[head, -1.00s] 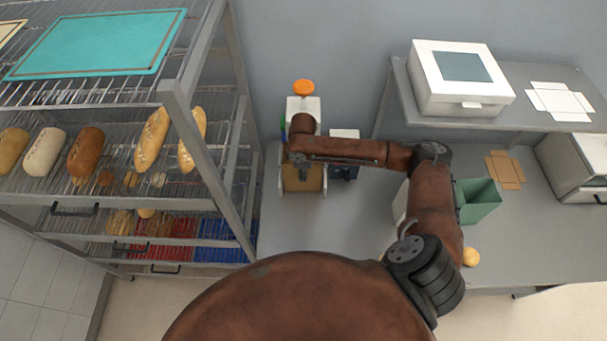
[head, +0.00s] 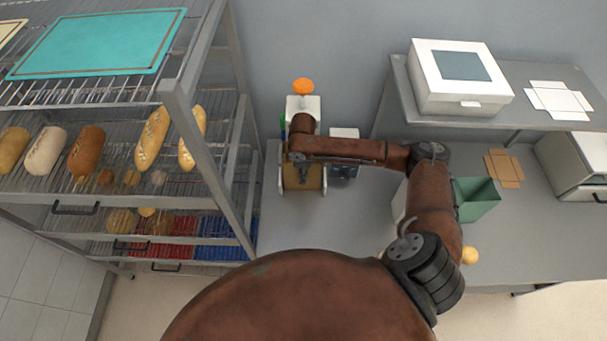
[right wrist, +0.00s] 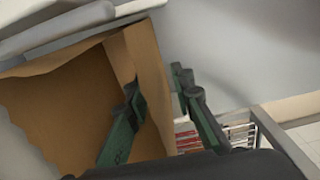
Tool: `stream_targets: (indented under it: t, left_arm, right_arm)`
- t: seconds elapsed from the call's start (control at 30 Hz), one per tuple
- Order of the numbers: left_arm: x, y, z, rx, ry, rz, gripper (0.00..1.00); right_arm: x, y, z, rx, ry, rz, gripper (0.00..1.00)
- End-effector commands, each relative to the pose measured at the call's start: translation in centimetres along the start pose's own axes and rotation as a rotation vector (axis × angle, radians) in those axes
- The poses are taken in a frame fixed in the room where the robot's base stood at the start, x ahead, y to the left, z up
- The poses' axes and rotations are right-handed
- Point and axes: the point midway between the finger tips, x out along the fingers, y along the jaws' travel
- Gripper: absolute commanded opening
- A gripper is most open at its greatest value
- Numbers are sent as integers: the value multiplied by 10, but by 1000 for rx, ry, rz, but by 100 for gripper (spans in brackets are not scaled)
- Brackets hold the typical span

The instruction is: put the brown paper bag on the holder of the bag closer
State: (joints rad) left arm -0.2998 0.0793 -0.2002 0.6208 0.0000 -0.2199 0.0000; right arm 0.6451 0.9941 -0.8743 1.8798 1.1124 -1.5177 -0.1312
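The bag closer (head: 303,106) is a white device with an orange top, standing at the back left of the grey table against the wall. The brown paper bag (head: 313,183) is at its front, between the pale side arms of the holder (head: 281,183). My right gripper (head: 303,174) is over the bag, partly hidden by my wrist. In the right wrist view, the bag (right wrist: 60,110) has its mouth open. One green finger of my right gripper (right wrist: 160,85) is inside the mouth and the other outside, with the bag wall between. The fingers stand apart. My left gripper is out of view.
A bread rack (head: 180,100) stands close on the left. A dark grey and white device (head: 344,160) is right of the closer. A green box (head: 476,199) stands further right. A shelf holds a white box (head: 460,80). The table's front middle is clear.

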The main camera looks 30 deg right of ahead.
Motion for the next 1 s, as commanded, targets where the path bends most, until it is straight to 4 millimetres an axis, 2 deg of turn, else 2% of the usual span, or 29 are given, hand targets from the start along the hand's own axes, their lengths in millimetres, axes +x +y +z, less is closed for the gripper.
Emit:
stream_targets:
  t: [0.17, 0.6, 0.8, 1.0]
  left_arm:
    - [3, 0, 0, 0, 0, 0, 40]
    - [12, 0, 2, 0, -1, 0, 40]
    - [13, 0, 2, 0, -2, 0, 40]
    - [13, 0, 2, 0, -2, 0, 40]
  right_arm:
    - [-17, 2, -1, 0, 2, 5, 22]
    - [-102, 1, -1, -1, 2, 4, 22]
    - [-120, 0, 0, 1, 1, 1, 22]
    - [-123, 0, 0, 1, 1, 0, 22]
